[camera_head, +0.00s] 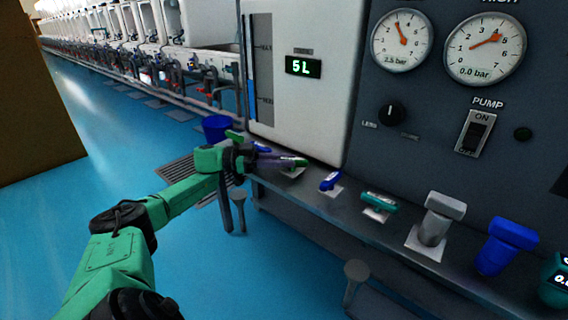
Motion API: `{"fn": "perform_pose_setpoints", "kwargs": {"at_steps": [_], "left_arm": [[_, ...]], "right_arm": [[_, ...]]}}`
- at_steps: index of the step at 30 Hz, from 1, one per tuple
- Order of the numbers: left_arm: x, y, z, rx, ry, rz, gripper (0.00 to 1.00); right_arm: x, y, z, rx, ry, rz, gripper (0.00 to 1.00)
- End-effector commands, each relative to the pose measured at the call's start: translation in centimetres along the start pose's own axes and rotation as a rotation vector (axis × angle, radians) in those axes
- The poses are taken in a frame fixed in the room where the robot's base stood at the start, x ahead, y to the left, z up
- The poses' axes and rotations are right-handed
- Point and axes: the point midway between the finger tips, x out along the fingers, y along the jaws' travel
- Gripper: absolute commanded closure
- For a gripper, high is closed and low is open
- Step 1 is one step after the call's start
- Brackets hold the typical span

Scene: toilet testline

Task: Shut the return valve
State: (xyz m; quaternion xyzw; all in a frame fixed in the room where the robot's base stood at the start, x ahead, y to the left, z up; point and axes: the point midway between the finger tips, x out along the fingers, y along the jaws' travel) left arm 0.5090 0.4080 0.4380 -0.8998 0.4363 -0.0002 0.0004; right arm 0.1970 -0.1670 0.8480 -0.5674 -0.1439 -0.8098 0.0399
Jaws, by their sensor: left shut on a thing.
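A row of small valves runs along the grey ledge of the test panel; I cannot read a label that tells which is the return valve. My left gripper (282,161) reaches in from the left and is shut on a green valve handle (300,162) near the ledge's left end. The fingers hide most of this handle. A blue handle (261,148) shows just behind the gripper. To the right are another blue handle (330,181) and a teal handle (378,200). My right gripper is not in view.
A grey T-handle (440,216) and a blue T-handle (506,245) stand farther right on the ledge. The panel above has two gauges (401,40), a pump switch (475,132) and a tank display reading 5 L (303,66). A blue bucket (215,128) stands behind my arm.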

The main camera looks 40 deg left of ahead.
Motion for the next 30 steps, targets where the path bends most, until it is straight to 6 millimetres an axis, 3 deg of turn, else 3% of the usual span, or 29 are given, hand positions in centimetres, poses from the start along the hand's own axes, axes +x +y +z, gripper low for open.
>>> {"fn": "perform_pose_setpoints", "kwargs": {"at_steps": [5, 6, 8, 20, 30], "left_arm": [[0.1, 0.1, 0.2, -0.003, -0.003, 0.005, 1.0], [0.1, 0.1, 0.2, -0.003, -0.003, 0.005, 0.67], [0.1, 0.1, 0.2, -0.003, -0.003, 0.004, 0.45], [-0.5, 0.0, -0.1, -0.002, -0.002, 0.001, 0.45], [-6.5, -0.1, -0.1, -0.001, -0.001, -0.003, 0.45]], "right_arm": [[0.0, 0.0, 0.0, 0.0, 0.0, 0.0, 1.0], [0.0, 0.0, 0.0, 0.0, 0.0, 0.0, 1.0], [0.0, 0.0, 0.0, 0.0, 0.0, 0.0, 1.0], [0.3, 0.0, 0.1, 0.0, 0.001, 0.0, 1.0], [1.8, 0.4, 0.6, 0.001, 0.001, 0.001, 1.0]]}}
